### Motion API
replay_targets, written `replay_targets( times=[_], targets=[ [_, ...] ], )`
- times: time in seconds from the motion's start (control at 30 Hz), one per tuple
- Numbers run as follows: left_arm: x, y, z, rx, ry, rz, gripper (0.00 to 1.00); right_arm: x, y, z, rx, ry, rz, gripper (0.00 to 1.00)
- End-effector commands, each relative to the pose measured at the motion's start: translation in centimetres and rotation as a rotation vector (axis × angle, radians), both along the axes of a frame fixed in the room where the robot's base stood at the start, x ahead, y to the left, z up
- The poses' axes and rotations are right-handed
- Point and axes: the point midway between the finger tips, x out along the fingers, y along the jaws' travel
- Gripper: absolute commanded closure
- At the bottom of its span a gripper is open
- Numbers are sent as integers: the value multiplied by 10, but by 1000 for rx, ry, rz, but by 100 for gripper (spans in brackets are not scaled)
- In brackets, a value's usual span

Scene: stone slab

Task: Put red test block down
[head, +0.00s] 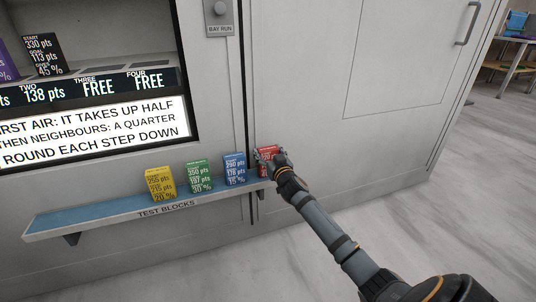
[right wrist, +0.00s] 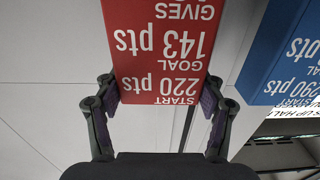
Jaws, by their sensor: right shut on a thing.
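The red test block (head: 270,149) is at the right end of the blue-topped shelf (head: 100,212) labelled TEST BLOCKS. My right gripper (head: 268,156) is shut on it and partly hides it. Whether the block's base touches the shelf cannot be told. In the right wrist view the red block (right wrist: 158,50) sits between the two fingers (right wrist: 158,98), its lettering upside down: start 220 pts, goal 143 pts. My left gripper is not in view.
A blue block (head: 235,169) stands just left of the red one; it also shows in the right wrist view (right wrist: 285,55). A green block (head: 199,177) and a yellow block (head: 160,184) stand further left. Above is a lit bay (head: 85,125). The shelf's left part is bare.

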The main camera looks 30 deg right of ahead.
Motion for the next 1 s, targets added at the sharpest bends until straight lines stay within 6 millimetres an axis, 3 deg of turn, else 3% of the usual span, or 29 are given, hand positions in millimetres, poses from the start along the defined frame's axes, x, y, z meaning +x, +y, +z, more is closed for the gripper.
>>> replay_targets(
  times=[0.03, 0.17, 0.57, 0.67, 1.0],
  targets=[
    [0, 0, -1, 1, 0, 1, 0, 0, 0, -1, 0, 0, 0, 26],
    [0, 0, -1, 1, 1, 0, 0, 0, 0, -1, 0, 0, 0, 9],
    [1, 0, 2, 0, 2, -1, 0, -2, 0, 2, -1, 1, 0, 8],
    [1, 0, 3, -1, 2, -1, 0, -17, 3, 1, -3, 4, 0, 8],
    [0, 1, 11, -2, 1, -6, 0, -93, 23, 2, -6, 5, 4, 8]
  ],
)
